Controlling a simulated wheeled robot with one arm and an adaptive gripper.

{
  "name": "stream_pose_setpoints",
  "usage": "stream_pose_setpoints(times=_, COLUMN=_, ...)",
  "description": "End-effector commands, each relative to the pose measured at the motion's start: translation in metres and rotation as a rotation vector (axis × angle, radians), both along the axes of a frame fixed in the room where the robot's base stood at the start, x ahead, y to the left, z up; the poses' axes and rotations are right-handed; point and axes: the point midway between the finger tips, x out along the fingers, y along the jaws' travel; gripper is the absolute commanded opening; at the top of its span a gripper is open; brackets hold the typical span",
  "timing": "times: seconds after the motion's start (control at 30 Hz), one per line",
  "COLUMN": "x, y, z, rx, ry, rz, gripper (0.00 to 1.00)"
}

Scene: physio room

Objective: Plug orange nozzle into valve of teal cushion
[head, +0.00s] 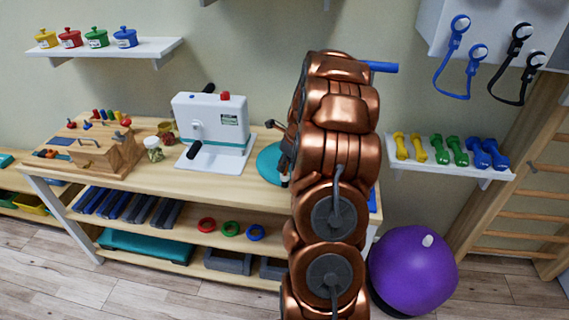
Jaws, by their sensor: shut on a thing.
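The teal cushion (268,162) is a flat round disc on the wooden table, just right of the white machine. I cannot tell whether nozzle and valve touch.
A white machine (212,128) with black crank handles stands left of the cushion. Two small jars (154,148) and a wooden peg box (105,155) stand farther left. A purple ball (412,270) is on the floor at right. A dumbbell shelf (450,172) hangs above it.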

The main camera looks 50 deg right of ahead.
Motion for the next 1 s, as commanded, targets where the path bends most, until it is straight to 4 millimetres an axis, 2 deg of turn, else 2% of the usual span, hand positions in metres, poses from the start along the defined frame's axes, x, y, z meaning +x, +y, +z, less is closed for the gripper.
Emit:
stream_pose_setpoints(times=0.4, x=-0.0003, y=0.0001, z=-0.005, rx=0.001, ry=0.0, rz=0.0, gripper=0.0)
stream_pose_setpoints(times=0.43, x=-0.0002, y=0.0, z=-0.0049, rx=0.0, ry=0.0, rz=0.0, gripper=0.28)
stream_pose_setpoints(times=0.63, x=-0.0001, y=-0.0001, z=-0.0047, rx=0.0, ry=0.0, rz=0.0, gripper=0.48)
stream_pose_setpoints(times=0.7, x=-0.0001, y=-0.0001, z=-0.0047, rx=0.0, ry=0.0, rz=0.0, gripper=0.54)
stream_pose_setpoints(times=1.0, x=-0.0001, y=-0.0001, z=-0.0048, rx=0.0, ry=0.0, rz=0.0, gripper=0.56)
